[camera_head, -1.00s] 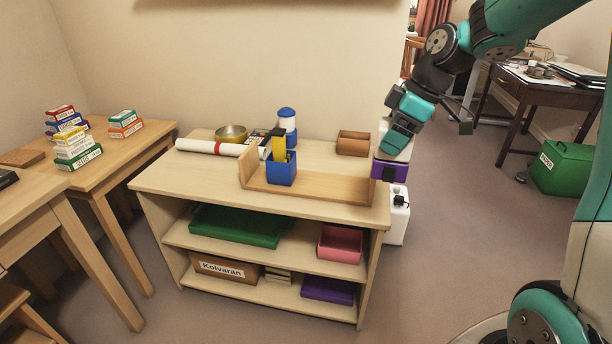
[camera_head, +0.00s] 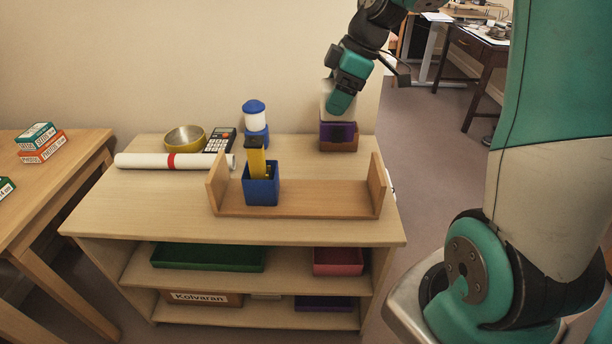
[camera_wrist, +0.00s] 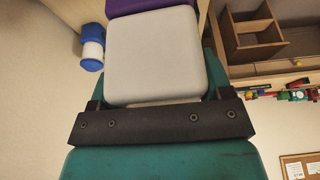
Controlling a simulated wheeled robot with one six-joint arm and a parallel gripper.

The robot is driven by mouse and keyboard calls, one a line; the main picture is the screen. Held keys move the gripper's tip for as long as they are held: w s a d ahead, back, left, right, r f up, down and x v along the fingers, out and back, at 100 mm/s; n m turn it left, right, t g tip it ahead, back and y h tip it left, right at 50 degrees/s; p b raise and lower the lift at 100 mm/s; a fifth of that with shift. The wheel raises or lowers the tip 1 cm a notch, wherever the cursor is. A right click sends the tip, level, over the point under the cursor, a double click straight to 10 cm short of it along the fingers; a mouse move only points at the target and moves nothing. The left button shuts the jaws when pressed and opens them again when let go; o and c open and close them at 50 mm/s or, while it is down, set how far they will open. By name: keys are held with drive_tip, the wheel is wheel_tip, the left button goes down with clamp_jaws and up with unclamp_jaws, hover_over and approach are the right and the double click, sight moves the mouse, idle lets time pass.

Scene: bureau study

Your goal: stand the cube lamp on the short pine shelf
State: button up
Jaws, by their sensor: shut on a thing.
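The cube lamp, with a white block-shaped shade (camera_wrist: 155,55) and a purple base (camera_head: 338,131), is in my gripper (camera_head: 341,104). My gripper is shut on the shade from above, and the lamp hangs roughly upright over the back right of the bookcase top. The wrist view shows the shade close up, with the purple base (camera_wrist: 150,7) beyond it. The short pine shelf (camera_head: 320,201), a low board with two upright ends, lies along the front of the bookcase top, nearer than the lamp. A blue cup (camera_head: 262,190) with yellow contents stands on its left part; its right part is bare.
A brown wooden box (camera_head: 338,146) is partly hidden behind the lamp. A blue-and-white lantern (camera_head: 256,121), a calculator (camera_head: 219,141), a brass bowl (camera_head: 185,138) and a white roll (camera_head: 150,160) occupy the bookcase top's back left.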

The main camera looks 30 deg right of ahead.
wheel_tip(320, 180, down, 18)
drive_tip(key=b, duration=0.3)
drive_tip(key=shift+s+b, duration=0.1)
drive_tip(key=shift+b, duration=0.2)
drive_tip(key=shift+f, duration=0.15)
drive_tip(key=shift+f, duration=0.15)
drive_tip(key=o, duration=1.1)
drive_tip(key=shift+c, duration=0.2)
drive_tip(key=a+p+v, duration=0.1)
drive_tip(key=p+v, duration=0.2)
drive_tip(key=v, duration=0.9)
drive_tip(key=s+a+r+m+g, duration=0.1)
drive_tip(key=s+a+r, duration=0.15)
drive_tip(key=a, duration=0.45)
drive_tip(key=s+a+r, duration=0.2)
drive_tip(key=a+r, duration=0.1)
drive_tip(key=a, duration=0.3)
drive_tip(key=s+a+r+m+g, duration=0.1)
drive_tip(key=s+a+r+m, duration=0.1)
drive_tip(key=s+a, duration=1)
drive_tip(key=s+m, duration=0.1)
drive_tip(key=s, duration=0.2)
drive_tip(key=shift+g, duration=0.3)
